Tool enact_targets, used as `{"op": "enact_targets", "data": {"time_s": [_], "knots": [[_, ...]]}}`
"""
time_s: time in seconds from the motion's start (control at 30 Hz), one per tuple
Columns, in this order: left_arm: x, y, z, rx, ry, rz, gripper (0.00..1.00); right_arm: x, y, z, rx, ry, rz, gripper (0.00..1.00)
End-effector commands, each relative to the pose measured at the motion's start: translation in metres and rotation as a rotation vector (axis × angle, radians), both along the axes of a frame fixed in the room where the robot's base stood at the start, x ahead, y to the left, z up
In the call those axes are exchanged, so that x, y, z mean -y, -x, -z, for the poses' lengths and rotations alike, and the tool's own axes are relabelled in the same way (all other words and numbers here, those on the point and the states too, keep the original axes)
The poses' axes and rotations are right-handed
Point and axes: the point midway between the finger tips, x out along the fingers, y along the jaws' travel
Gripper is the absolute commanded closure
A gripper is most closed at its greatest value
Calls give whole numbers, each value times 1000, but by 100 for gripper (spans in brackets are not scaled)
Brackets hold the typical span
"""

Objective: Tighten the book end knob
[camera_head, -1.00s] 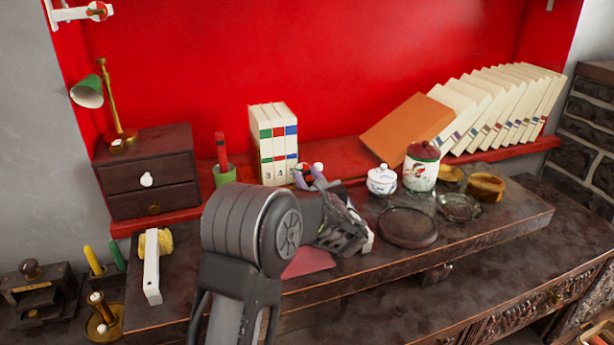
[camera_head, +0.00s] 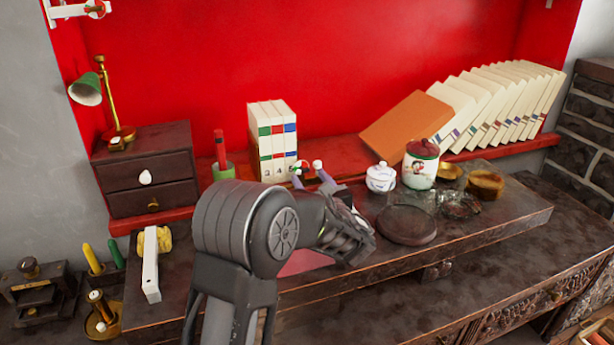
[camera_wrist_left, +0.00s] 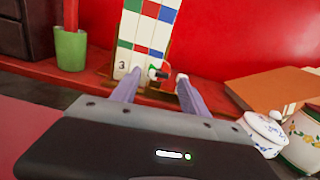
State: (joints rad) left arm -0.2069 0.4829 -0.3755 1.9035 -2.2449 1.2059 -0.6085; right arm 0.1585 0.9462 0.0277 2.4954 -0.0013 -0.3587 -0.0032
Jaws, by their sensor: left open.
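The book end knob (camera_wrist_left: 157,73), small with white, green and red parts, sits low in front of the white books; it also shows in the head view (camera_head: 300,167). My left gripper (camera_wrist_left: 160,76) is open, its two purple fingers pointing at the books, with the knob appearing between the fingertips. I cannot tell whether a finger touches it. In the head view the left gripper (camera_head: 309,175) reaches over the desk to the knob, its wrist hiding part of the desk. The upright books (camera_head: 272,141) stand on the red shelf. My right gripper is not in view.
A floral lidded pot (camera_head: 381,178) and a red-lidded jar (camera_head: 421,168) stand right of the gripper. A green pot (camera_head: 223,171) and a drawer box (camera_head: 147,172) stand to the left. An orange book (camera_head: 407,124) leans against the book row at right.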

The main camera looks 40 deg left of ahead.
Motion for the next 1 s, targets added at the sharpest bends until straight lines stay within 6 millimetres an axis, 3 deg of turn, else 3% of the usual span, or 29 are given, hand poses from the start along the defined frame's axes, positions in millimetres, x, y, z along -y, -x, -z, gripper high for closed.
{"op": "enact_targets", "data": {"time_s": [0.3,1.0], "knots": [[36,25,0,0,0,1,47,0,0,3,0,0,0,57],[39,27,0,-1,-1,0,47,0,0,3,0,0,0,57]]}}
